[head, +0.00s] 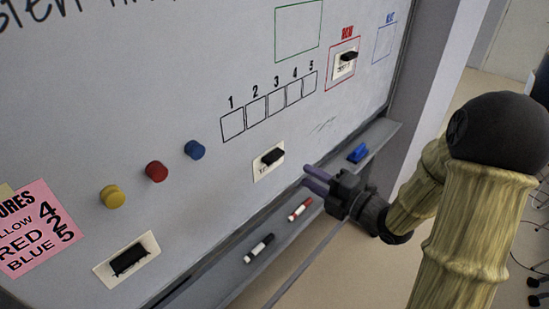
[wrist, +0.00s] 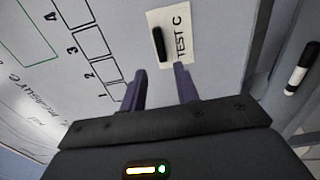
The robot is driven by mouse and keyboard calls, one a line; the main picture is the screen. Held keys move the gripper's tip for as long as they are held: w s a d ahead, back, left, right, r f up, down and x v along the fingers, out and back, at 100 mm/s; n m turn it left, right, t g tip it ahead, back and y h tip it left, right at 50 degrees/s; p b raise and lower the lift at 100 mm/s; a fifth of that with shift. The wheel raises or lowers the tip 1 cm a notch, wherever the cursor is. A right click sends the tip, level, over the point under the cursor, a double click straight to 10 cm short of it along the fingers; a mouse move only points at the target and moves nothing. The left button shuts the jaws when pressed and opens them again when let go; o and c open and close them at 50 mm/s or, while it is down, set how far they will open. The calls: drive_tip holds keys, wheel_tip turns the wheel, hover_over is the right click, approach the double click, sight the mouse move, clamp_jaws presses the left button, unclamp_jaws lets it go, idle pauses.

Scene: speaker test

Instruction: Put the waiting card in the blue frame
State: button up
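The blue frame (head: 376,43) is drawn at the upper right of the whiteboard and looks empty. A white card (head: 262,175) with a black grip is on the board below the numbered boxes; in the wrist view the card (wrist: 180,50) reads "TEST C". A second white card (head: 111,272) with a black grip is at the lower left. A third card (head: 338,71) sits inside the red frame (head: 329,87). Which one is the waiting card is not marked. My gripper (head: 310,178) is open and empty, its purple fingers pointing at the board, just right of the "TEST C" card.
Yellow (head: 112,196), red (head: 156,171) and blue (head: 194,150) round knobs and a pink note (head: 38,232) are at left.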

sight(277, 158)
drive_tip(key=shift+w, duration=0.1)
drive_tip(key=p+x, duration=0.1)
drive_tip(key=x, duration=0.7)
drive_tip(key=shift+w+a+f+p, duration=0.15)
drive_tip(key=shift+a+f+p, duration=0.05)
drive_tip(key=shift+a+p, duration=0.1)
drive_tip(key=shift+w+a+r+b, duration=0.1)
drive_tip(key=shift+w+a+b, duration=0.3)
drive_tip(key=shift+a, duration=0.1)
clamp_jaws()
drive_tip(key=shift+b, duration=0.4)
drive_tip(key=shift+r, duration=0.1)
